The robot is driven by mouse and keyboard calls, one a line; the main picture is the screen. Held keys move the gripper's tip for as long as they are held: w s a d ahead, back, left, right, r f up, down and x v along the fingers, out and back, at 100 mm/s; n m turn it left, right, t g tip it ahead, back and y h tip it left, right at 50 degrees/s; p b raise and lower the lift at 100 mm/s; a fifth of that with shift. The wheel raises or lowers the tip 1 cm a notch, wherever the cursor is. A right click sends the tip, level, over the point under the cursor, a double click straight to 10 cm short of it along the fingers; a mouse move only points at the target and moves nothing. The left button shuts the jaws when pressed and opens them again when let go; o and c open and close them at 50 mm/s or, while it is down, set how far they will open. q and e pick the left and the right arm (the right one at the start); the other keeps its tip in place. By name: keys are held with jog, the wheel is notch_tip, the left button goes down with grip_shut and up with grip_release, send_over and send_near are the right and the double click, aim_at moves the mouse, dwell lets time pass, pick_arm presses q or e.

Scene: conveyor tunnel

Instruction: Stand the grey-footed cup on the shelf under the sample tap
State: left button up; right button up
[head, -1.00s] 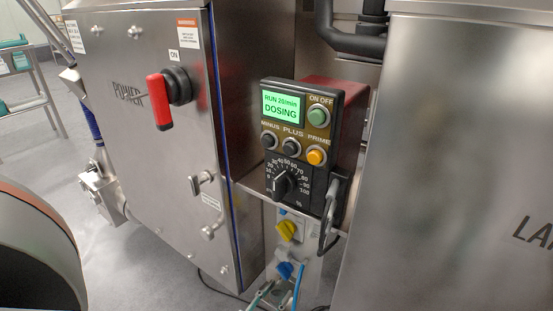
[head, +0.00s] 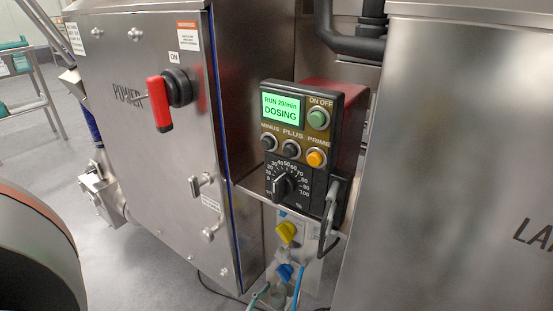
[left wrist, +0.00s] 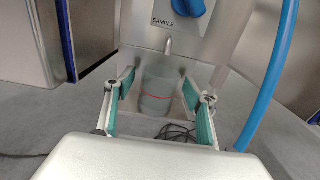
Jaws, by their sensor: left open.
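In the left wrist view a translucent grey cup (left wrist: 155,82) with a red line round it stands upright on the shelf, below the metal spout of the sample tap (left wrist: 169,46). The spout is above the cup's rim. My left gripper (left wrist: 158,93) is open, with one teal-padded finger on each side of the cup and a small gap at each side. The cup's foot is hard to make out. In the head view the cup cannot be made out clearly. My right gripper is not in view.
A blue hose (left wrist: 272,75) runs down at the right of the wrist view, and dark cables (left wrist: 178,132) lie below the cup. In the head view the dosing control box (head: 305,150) sits between the power cabinet (head: 150,130) and a large steel panel (head: 450,150).

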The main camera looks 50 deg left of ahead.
pick_arm(q)
jog(key=v, duration=1.1)
jog(key=shift+s, duration=0.25)
